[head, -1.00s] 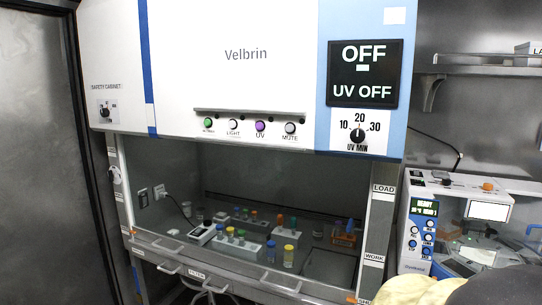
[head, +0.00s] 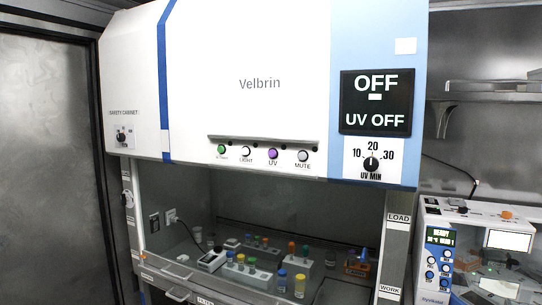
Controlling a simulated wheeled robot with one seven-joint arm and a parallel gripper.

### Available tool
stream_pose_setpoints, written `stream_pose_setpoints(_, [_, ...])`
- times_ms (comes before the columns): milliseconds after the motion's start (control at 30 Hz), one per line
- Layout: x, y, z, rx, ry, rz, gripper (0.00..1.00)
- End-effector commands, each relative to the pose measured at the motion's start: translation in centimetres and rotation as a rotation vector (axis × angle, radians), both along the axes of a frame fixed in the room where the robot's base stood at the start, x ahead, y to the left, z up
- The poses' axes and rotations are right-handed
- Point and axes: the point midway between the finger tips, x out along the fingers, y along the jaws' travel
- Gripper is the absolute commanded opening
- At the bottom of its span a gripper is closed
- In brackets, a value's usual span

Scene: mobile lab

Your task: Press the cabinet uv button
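The purple UV button (head: 272,154) sits on the front panel of the white safety cabinet (head: 245,50), third in a row of buttons. A green button (head: 221,150) and the white LIGHT button (head: 245,152) are to its left. The grey MUTE button (head: 303,155) is to its right. The cabinet display (head: 376,102) reads OFF and UV OFF. Below it is the UV MIN dial (head: 371,164), marked 10, 20 and 30. My gripper is not in view.
Racks with coloured-cap tubes (head: 247,273) stand inside the cabinet behind its front opening. A white and blue instrument (head: 437,262) reading READY is at right. A wall shelf (head: 490,97) is above it. A grey door (head: 45,170) is at left.

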Motion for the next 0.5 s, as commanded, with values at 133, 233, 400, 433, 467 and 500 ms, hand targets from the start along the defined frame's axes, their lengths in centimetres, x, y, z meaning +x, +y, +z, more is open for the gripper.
stream_pose_setpoints(133, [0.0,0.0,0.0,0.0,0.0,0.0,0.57])
stream_pose_setpoints(233, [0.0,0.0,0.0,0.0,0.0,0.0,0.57])
stream_pose_setpoints(400, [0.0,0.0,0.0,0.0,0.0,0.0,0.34])
stream_pose_setpoints(433, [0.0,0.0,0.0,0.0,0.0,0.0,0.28])
stream_pose_setpoints(467, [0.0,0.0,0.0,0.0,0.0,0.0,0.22])
stream_pose_setpoints(500, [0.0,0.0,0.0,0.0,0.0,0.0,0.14])
